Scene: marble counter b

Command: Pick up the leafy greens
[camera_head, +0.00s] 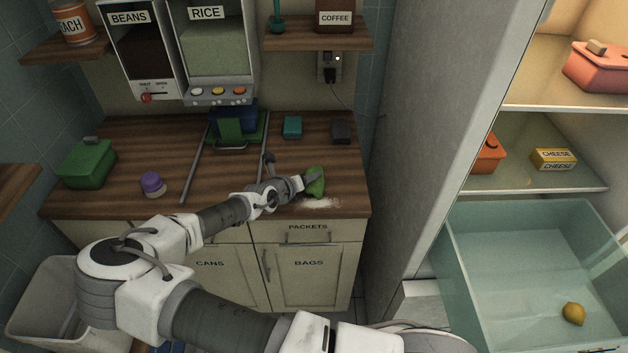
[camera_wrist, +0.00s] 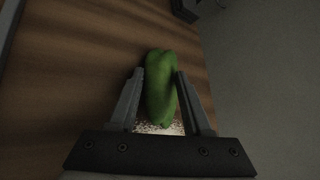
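The leafy greens (camera_head: 316,182) are a small green bundle near the front right of the wooden counter. They also show in the wrist view as a rounded green shape (camera_wrist: 160,88). My gripper (camera_head: 306,184) is at the greens from the left. In the wrist view its two fingers (camera_wrist: 159,72) stand apart, one on each side of the greens. A narrow gap seems to show beside each finger, and I cannot tell whether either finger touches the greens. The lower end of the greens is near the gripper's palm.
A white powdery patch (camera_head: 320,203) lies on the counter in front of the greens. A green box (camera_head: 87,165), a purple-lidded jar (camera_head: 153,184), a teal block (camera_head: 292,127) and a dark block (camera_head: 341,131) stand on the counter. A grey fridge wall (camera_head: 425,130) rises to the right.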

